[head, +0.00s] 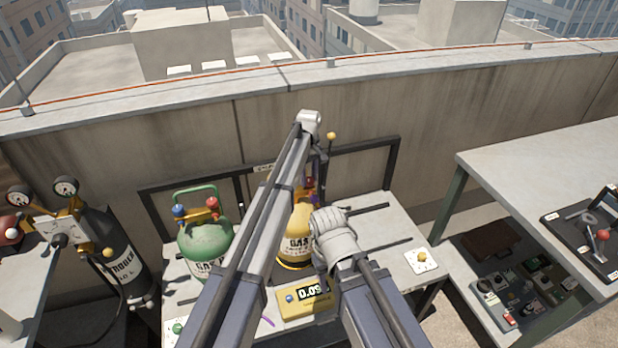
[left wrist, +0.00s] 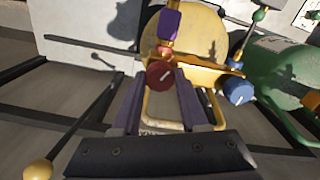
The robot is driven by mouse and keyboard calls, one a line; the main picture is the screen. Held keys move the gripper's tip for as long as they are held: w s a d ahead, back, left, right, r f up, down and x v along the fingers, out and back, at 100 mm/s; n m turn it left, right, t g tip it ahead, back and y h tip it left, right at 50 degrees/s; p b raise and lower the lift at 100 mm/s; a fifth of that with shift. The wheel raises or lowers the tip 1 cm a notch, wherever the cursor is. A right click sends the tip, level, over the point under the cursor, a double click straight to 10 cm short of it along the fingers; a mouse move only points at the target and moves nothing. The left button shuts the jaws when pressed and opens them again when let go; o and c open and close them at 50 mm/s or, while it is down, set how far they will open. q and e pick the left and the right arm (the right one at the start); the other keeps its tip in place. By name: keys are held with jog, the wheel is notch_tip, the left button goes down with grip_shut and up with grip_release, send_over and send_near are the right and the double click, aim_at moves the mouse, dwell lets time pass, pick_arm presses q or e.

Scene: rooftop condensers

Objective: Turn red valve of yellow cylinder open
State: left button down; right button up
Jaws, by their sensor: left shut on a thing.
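The yellow gas cylinder (head: 295,248) stands on the bench in the head view, partly hidden behind my arms. In the left wrist view its yellow body (left wrist: 158,108) lies behind my fingers. Its round red valve (left wrist: 160,75) has a pale line on its face and sits between the fingertips. My left gripper (left wrist: 158,82) is shut on the red valve. In the head view that gripper (head: 313,188) is mostly hidden by my arm at the cylinder's top. A blue valve (left wrist: 238,91) sits beside the red one, outside the fingers. My right gripper does not show.
A green cylinder (head: 206,240) with red and blue valves stands left of the yellow one. A yellow scale display (head: 310,296) lies in front. A dark cylinder (head: 112,255) and gauges (head: 65,187) stand at left. A table with tools (head: 540,150) is at right.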

aim_at(309, 179)
pick_arm(q)
jog(key=n, duration=0.5)
jog(key=shift+n, duration=0.4)
dwell(0.4)
jog(key=shift+c, duration=2.1)
grip_release()
notch_tip(309, 179, up, 8)
jog(key=p, duration=0.8)
jog(key=shift+f, duration=0.1)
